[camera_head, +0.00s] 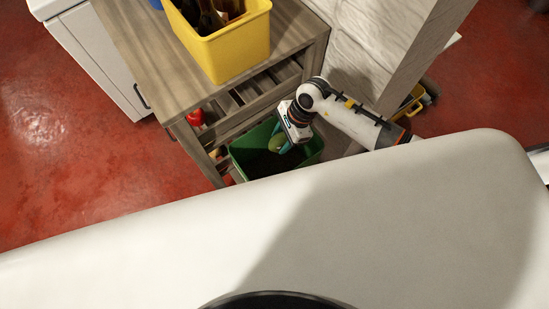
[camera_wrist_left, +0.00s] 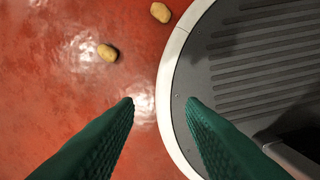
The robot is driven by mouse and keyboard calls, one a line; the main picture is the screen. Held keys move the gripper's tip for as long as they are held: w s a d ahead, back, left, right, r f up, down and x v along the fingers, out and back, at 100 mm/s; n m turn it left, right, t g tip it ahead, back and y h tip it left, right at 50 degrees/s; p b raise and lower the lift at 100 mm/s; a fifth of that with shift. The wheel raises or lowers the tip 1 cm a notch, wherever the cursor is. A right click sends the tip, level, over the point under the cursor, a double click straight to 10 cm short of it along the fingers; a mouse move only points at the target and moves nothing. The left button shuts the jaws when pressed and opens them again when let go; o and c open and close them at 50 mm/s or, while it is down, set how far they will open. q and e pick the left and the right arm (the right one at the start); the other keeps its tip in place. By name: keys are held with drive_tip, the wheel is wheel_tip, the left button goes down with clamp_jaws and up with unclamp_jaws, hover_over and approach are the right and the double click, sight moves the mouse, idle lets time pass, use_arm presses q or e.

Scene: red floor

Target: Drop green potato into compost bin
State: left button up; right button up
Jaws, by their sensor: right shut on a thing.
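A green compost bin (camera_head: 242,157) stands on the floor beside the wooden shelf unit, its inside dark. My right gripper (camera_head: 282,148) reaches down over the bin's opening and is shut on the green potato (camera_head: 276,143), which shows as a small green shape at the fingertips. I cannot tell how deep the potato is relative to the rim. My left gripper (camera_wrist_left: 160,102) shows in the left wrist view with its two green fingers apart and nothing between them, above the red floor and the edge of my base.
A wooden shelf unit (camera_head: 165,60) carries a yellow crate (camera_head: 240,50) with bottles. A white wall (camera_head: 385,45) stands right of it. A white cabinet (camera_head: 95,50) is at left. Two brownish potatoes (camera_wrist_left: 108,53) (camera_wrist_left: 160,12) lie on the red floor. Open floor is at left.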

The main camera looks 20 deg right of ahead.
drive_tip(key=shift+w+f+b, duration=0.1)
drive_tip(key=shift+f+b, duration=0.2)
drive_tip(key=shift+f, duration=0.2)
wheel_tip(320, 180, down, 4)
drive_tip(key=b, duration=0.3)
drive_tip(key=shift+f+b, duration=0.35)
drive_tip(key=shift+f, duration=0.25)
drive_tip(key=o, duration=1.1)
drive_tip(key=shift+d+r, duration=0.1)
drive_tip(key=v, duration=1.2)
